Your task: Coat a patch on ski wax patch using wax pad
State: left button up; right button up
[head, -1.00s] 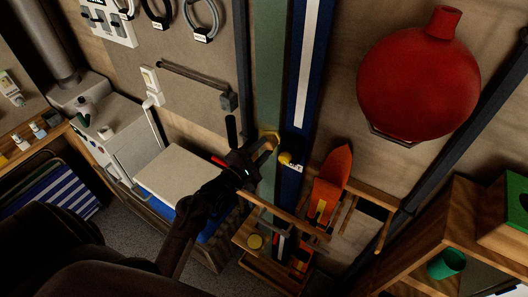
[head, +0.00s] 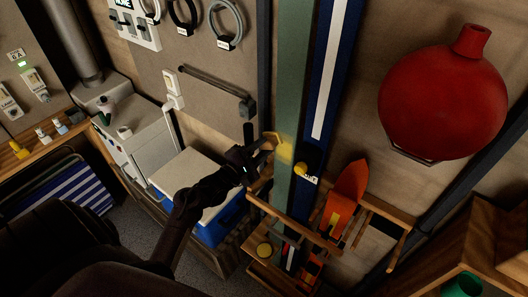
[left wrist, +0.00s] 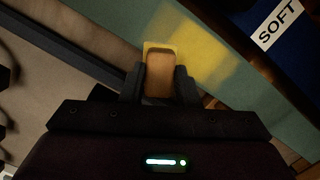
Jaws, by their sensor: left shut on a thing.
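My left gripper (head: 257,158) is shut on the wax pad (left wrist: 160,74), a tan block with a yellow edge. The pad also shows in the head view (head: 268,139), at the left edge of the upright green ski (head: 297,92). A yellow patch (head: 285,152) lies on the green ski just right of the pad. In the left wrist view the patch (left wrist: 205,55) looks uneven, with blurred edges, beside and partly behind the pad. I cannot tell whether the pad touches the ski. My right gripper is not in view.
A blue ski (head: 328,92) with a white stripe and a "SOFT" label (left wrist: 277,24) stands right of the green one. A wooden rack (head: 300,222) crosses below, with an orange object (head: 345,200). A white-topped blue box (head: 195,180) is at left; a red flask (head: 440,98) hangs right.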

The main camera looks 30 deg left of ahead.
pick_arm(q)
jog(key=shift+s+r, duration=0.1)
jog(key=shift+r, duration=0.6)
jog(key=shift+d+r, duration=1.05)
jog(key=shift+d, duration=2.5)
jog(key=a, duration=0.7)
jog(key=shift+s, duration=0.1)
jog(key=shift+d+v, duration=0.15)
jog(key=shift+v, duration=1.3)
jog(key=shift+d+v, duration=0.15)
jog(key=shift+v, duration=1.35)
jog(key=shift+s+r, duration=0.1)
jog(key=shift+s, duration=0.05)
